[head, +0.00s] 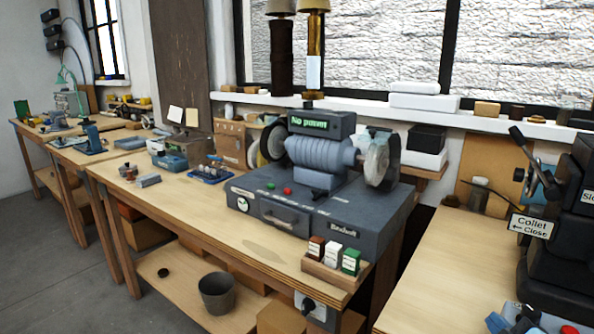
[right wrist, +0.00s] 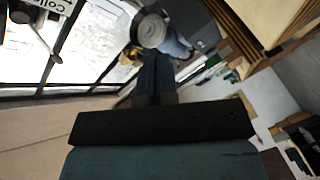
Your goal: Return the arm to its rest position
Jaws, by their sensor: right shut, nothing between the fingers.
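My right gripper (right wrist: 156,62) shows in the right wrist view, with its dark blue fingers together and nothing between them. It points toward the bench grinder (right wrist: 176,42), whose pale wheel is just beyond the fingertips in that picture; I see no contact. In the head view the grinder (head: 322,152) stands on its grey base, and its display reads "No power". I cannot make out my right gripper clearly in the head view. My left gripper is in neither view.
A dark machine with a "Collet Close" sign (head: 531,226) stands at the right. Blue and red pieces (head: 522,320) are cut off at the lower edge. A wooden holder (head: 334,273) with small boxes is at the bench's front edge. The right bench top (head: 446,262) has clear room.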

